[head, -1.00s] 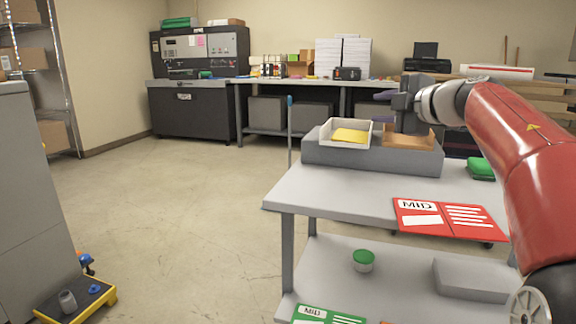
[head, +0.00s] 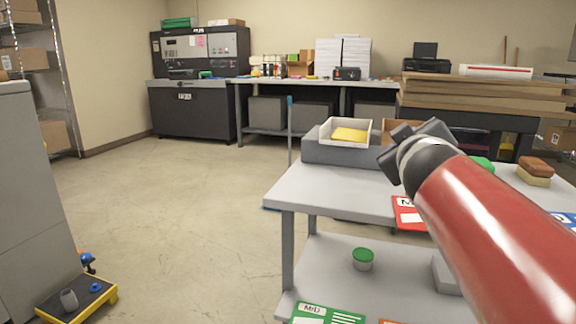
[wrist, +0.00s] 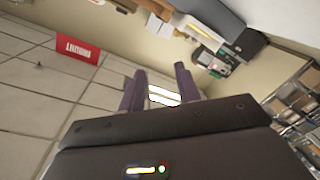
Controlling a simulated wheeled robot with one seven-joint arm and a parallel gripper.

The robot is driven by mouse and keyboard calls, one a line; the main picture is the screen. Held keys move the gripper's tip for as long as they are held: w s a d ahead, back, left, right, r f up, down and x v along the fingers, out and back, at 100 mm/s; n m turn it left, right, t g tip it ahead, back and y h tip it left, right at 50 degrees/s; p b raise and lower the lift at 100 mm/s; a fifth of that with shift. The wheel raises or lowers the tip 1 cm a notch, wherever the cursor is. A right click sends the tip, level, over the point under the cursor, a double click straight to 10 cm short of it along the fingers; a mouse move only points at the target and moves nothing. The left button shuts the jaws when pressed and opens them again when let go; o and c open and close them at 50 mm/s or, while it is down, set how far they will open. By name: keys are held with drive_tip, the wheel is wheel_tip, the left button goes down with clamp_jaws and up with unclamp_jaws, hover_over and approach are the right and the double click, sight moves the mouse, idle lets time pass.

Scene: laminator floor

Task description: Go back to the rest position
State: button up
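My gripper (head: 398,158) is in the air above the grey cart (head: 330,190), in front of the trays on it. In the wrist view my gripper (wrist: 160,72) shows two purple fingers standing apart with nothing held between them. In the head view the fingers are mostly hidden behind the wrist. My red arm crosses the right side of the head view and covers part of the cart.
A cream tray (head: 326,134) with yellow content sits on a grey block (head: 320,153). A red card (head: 404,216) is partly hidden by my arm. A green-lidded tub (head: 362,259) stands on the lower shelf. Open floor (head: 190,210) lies left of the cart.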

drive_tip(key=s+a+f+m+g+y, duration=0.1)
drive_tip(key=s+f+g, duration=0.4)
drive_tip(key=s+f, duration=0.7)
drive_tip(key=s+a+f+m+g+y, duration=0.2)
drive_tip(key=s+a+f+m+g, duration=0.2)
drive_tip(key=s+f, duration=0.8)
wheel_tip(320, 180, down, 4)
drive_tip(key=shift+a+f+m+g+y, duration=0.15)
drive_tip(key=shift+a+m+g+y, duration=0.2)
drive_tip(key=shift+g, duration=0.75)
